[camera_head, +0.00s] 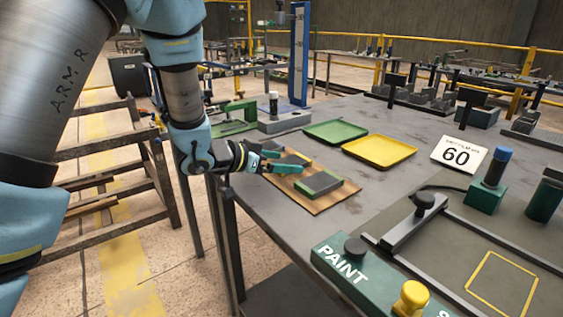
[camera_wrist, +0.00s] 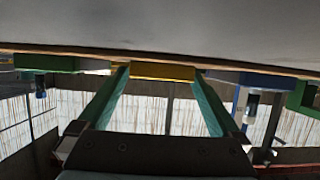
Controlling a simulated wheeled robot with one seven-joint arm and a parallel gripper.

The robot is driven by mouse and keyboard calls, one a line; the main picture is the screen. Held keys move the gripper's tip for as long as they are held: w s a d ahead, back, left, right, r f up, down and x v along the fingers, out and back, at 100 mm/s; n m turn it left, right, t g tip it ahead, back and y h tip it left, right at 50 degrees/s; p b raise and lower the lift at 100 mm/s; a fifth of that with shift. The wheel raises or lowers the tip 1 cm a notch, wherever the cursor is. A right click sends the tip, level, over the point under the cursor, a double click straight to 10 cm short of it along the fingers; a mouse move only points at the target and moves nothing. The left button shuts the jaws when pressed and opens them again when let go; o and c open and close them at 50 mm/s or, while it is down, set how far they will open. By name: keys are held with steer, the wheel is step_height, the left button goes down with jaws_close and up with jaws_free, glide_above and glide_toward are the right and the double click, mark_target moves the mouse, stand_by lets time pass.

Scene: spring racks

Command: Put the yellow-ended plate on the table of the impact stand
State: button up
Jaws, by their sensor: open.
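The yellow end of a plate (camera_wrist: 162,72) shows between the two teal fingers of my gripper (camera_wrist: 160,80) in the wrist view. The fingers are open, one on each side of it; I cannot tell whether either touches. In the head view my gripper (camera_head: 283,162) is at the left edge of the wooden rack (camera_head: 345,196), low over the bench. A grey plate (camera_head: 293,160) lies there by the fingers, its near end hidden. The impact stand has a tall blue column (camera_head: 300,52) and a grey base (camera_head: 286,120), behind the rack.
A green-edged grey plate (camera_head: 322,182) lies nearer on the rack. A green press frame (camera_head: 236,117) stands left of the impact stand. Green (camera_head: 336,131) and yellow (camera_head: 379,151) trays lie right. A "60" sign (camera_head: 459,155) and a PAINT fixture (camera_head: 345,268) are further right and nearer.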

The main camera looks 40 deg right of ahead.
steer(key=shift+f, duration=0.15)
steer(key=v, duration=0.7)
steer(key=r+b+v, duration=0.1)
steer(key=v, duration=0.3)
steer(key=shift+s+d, duration=0.25)
steer(key=w+a+f+n+t+y, duration=0.2)
steer(key=w+a+n+t+y, duration=0.35)
steer(key=w+a, duration=0.65)
steer(key=w+a+f+n+t+y, duration=0.1)
steer(key=w+a+n+y, duration=0.15)
steer(key=a, duration=0.35)
steer(key=w+a+f+n+t+y, duration=0.1)
steer(key=w+a+n+t+y, duration=0.15)
steer(key=a, duration=0.45)
steer(key=s+a+f+n+g+y, duration=0.2)
steer(key=s+a+n+g, duration=0.4)
steer(key=s+a, duration=0.7)
steer(key=shift+a+f+n+g+y, duration=0.3)
steer(key=shift+a+f+n+y, duration=0.1)
steer(key=shift+n+y, duration=0.05)
